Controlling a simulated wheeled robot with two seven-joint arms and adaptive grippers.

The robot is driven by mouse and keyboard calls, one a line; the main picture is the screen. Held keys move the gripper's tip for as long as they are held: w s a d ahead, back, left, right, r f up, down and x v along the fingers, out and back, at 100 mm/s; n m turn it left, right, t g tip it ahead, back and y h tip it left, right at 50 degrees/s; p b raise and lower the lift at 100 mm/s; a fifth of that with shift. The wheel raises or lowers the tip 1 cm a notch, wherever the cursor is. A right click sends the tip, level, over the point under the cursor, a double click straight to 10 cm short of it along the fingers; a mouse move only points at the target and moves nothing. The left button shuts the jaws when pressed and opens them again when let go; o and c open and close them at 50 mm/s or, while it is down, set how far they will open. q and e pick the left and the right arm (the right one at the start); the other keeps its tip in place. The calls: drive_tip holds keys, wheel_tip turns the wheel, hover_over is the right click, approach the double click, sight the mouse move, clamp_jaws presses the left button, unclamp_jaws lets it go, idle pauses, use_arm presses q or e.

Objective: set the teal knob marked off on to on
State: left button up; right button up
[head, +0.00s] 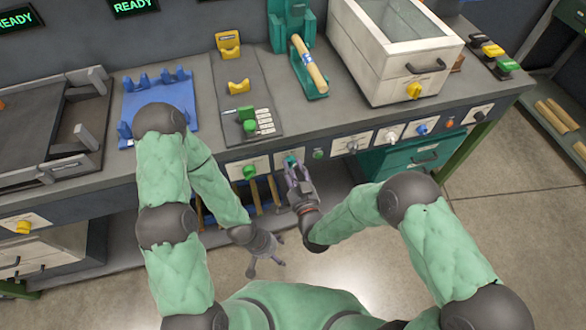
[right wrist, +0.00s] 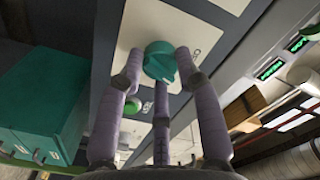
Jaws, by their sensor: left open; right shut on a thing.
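The teal knob (head: 291,160) sits on a white plate on the bench's front panel. In the right wrist view the knob (right wrist: 159,56) is round, with its plate (right wrist: 158,22) around it. My right gripper (head: 296,174) reaches up to the panel. In the right wrist view its purple-grey fingers (right wrist: 158,76) are shut on the knob from both sides, with a third finger below. My left gripper (head: 268,262) is open and empty, low in front of the bench.
A green knob (head: 250,172) is to the left on the same panel. A green button (head: 318,154) and several other knobs, including a blue one (head: 422,129), are to the right. A teal drawer (head: 400,157) is below them.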

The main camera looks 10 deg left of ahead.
drive_tip(key=shift+w+d+r, duration=0.1)
drive_tip(key=shift+w+r, duration=0.2)
drive_tip(key=shift+r, duration=0.2)
drive_tip(key=o, duration=1.1)
drive_tip(key=shift+o, duration=0.2)
drive_tip(key=shift+s+f, duration=0.1)
drive_tip(key=shift+f, duration=0.1)
drive_tip(key=shift+s+d+f, duration=0.15)
drive_tip(key=shift+s+d, duration=0.05)
drive_tip(key=shift+s, duration=0.35)
drive_tip(key=v, duration=1.1)
drive_tip(key=shift+w, duration=0.1)
